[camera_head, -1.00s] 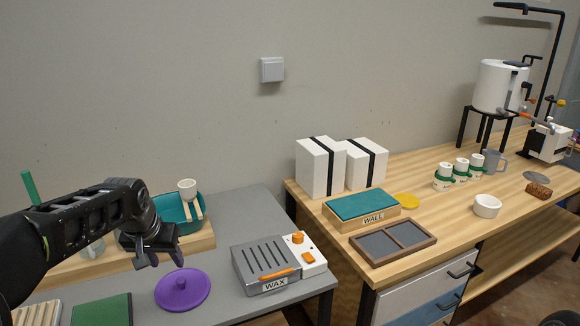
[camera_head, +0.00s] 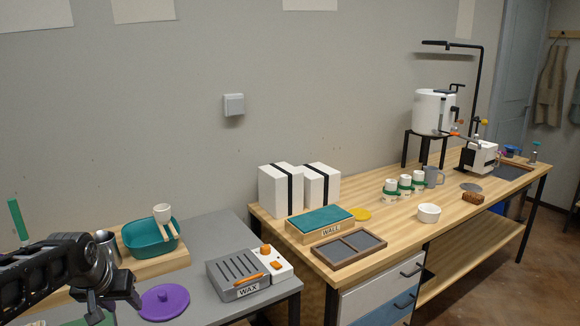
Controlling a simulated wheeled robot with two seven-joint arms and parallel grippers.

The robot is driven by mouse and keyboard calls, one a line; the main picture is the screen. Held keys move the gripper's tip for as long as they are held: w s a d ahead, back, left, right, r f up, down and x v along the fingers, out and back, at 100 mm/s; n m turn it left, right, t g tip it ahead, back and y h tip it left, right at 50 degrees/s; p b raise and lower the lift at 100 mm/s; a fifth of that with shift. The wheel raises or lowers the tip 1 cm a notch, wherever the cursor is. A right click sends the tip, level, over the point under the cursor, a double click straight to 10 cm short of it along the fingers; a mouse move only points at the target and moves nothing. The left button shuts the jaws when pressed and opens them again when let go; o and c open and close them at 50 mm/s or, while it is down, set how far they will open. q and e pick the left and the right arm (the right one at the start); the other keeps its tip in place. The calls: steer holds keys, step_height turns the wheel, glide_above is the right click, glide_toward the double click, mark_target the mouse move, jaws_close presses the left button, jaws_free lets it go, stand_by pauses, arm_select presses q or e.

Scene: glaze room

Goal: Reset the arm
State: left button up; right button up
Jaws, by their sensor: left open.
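My left arm comes in at the lower left. My left gripper (camera_head: 113,308) is open and empty, its fingers pointing down. It hangs just left of a purple lid (camera_head: 163,302) with a knob that lies on the grey table. My right gripper is out of the picture.
A teal basin (camera_head: 150,243) with a small white cup (camera_head: 162,213) stands behind my gripper on a wooden board. A metal pitcher (camera_head: 108,247) is close beside my arm. The WAX device (camera_head: 235,275) stands to the right. A wooden bench (camera_head: 400,225) holds boxes and cups.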

arm_select(q)
steer(key=w+d+f+t+h, duration=0.1)
steer(key=d+f+h, duration=0.2)
steer(key=d+f, duration=1.6)
steer(key=s+d+f+g, duration=0.2)
steer(key=s+d+f, duration=0.3)
steer(key=s+f, duration=0.2)
steer(key=s+d+f+g+h, duration=0.1)
steer(key=s+d+f, duration=0.4)
steer(key=s, duration=0.5)
steer(key=s+d+f+m+g+h, duration=0.1)
steer(key=s+d+f+g, duration=0.2)
steer(key=s+d+f, duration=0.2)
steer(key=s+f, duration=0.3)
steer(key=s, duration=0.1)
steer(key=shift+s+d+f, duration=0.25)
steer(key=shift+s+f, duration=0.1)
steer(key=shift+c, duration=0.4)
